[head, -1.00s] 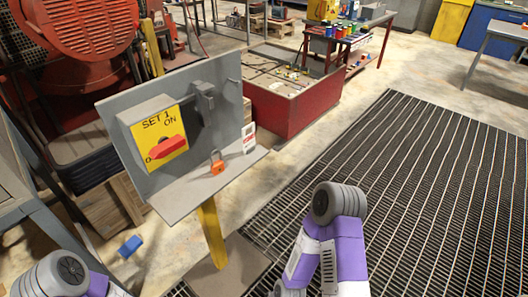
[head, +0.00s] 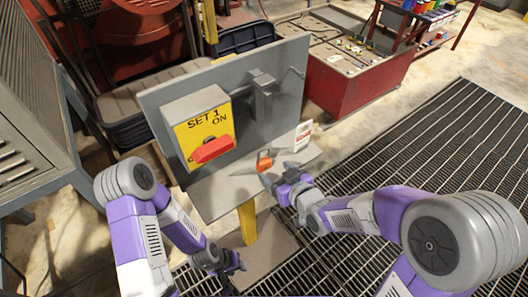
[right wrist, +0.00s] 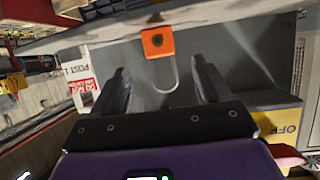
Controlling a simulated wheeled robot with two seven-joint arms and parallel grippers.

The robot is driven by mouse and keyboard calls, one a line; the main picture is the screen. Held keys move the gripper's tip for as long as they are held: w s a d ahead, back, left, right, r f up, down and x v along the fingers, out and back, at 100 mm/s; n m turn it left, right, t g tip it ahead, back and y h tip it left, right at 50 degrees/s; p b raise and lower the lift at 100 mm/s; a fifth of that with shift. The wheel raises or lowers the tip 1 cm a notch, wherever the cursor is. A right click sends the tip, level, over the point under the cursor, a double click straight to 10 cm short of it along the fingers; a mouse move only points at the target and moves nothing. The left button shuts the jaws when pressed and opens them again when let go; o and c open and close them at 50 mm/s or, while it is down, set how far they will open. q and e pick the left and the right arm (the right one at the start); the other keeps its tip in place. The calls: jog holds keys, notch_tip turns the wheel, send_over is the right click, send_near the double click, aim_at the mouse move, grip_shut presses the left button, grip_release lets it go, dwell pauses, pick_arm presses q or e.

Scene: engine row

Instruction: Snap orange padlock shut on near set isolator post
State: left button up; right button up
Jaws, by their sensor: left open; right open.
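The orange padlock (head: 264,160) lies on the grey shelf of the SET 1 isolator post (head: 288,66). In the right wrist view the padlock body (right wrist: 158,41) is beyond my fingertips, and its thin U-shaped shackle reaches back between the fingers. The yellow isolator plate (head: 187,140) carries a red handle (head: 212,149). A grey hasp-like bracket (head: 261,90) is on the panel right of it. My right gripper (head: 277,174) is open at the padlock, also seen in the right wrist view (right wrist: 160,68). My left gripper (head: 238,264) is low, below the shelf, and open.
A red-and-white tag (head: 303,136) stands on the shelf's right end. A yellow post (head: 247,221) supports the panel. A red bin (head: 355,82) is behind, a grey bench (head: 28,110) at left. Dark floor grating (head: 440,140) lies clear at right.

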aim_at(264, 161)
jog(key=shift+w+a+f, duration=0.1)
jog(key=shift+w+a, duration=0.1)
jog(key=shift+w, duration=0.45)
jog(key=shift+w+a, duration=0.15)
jog(key=shift+w, duration=0.45)
jog(key=shift+w+a+f+b, duration=0.2)
jog(key=shift+w+a+b, duration=0.1)
jog(key=shift+a, duration=0.15)
jog(key=shift+w+a+f, duration=0.2)
jog(key=b+x, duration=0.1)
jog(key=x, duration=0.3)
jog(key=shift+a, duration=0.1)
pick_arm(q)
jog(key=shift+w+f, duration=0.5)
jog(key=shift+f, duration=0.25)
pick_arm(e)
jog(key=c, duration=1.2)
pick_arm(q)
notch_tip(264, 161, up, 3)
jog(key=p, duration=0.3)
pick_arm(e)
notch_tip(264, 161, up, 10)
jog(key=shift+r, duration=0.1)
jog(key=shift+c, duration=0.2)
